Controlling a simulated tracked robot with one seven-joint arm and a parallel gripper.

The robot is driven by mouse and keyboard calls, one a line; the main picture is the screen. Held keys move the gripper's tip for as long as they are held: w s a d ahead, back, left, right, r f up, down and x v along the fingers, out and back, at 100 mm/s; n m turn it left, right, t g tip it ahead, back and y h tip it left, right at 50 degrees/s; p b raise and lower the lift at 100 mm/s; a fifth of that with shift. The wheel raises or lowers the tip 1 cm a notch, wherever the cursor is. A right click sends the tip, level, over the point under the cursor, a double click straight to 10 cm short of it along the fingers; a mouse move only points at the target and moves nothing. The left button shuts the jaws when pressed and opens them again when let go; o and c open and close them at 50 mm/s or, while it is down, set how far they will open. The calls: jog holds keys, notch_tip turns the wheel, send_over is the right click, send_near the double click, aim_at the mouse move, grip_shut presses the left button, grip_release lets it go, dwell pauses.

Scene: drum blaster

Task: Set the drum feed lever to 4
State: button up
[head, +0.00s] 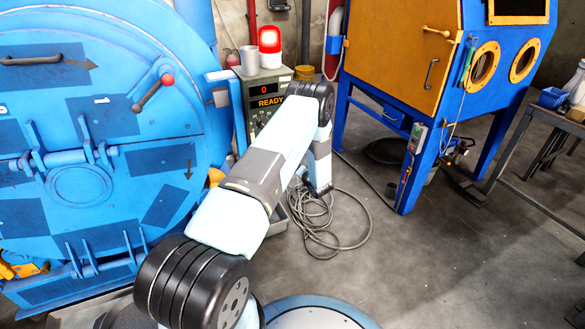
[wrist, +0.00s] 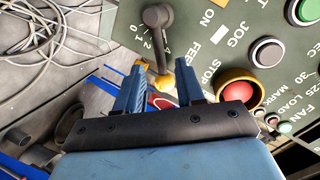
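The lever shows between and beyond the fingertips; contact cannot be told. In the head view the control box (head: 281,79) shows a red 0 and READY. My arm hides its lower part and the lever there.
A red button (wrist: 236,90) in a yellow collar sits close right of the fingers, with a black button (wrist: 265,52) above it. The big blue drum (head: 80,190) stands left of the box. Cables (head: 325,222) lie on the floor. A blue cabinet (head: 400,60) stands right.

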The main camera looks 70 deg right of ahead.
jog(key=v, duration=0.8)
jog(key=shift+s+a+f, duration=0.1)
jog(key=shift+s+a, duration=0.05)
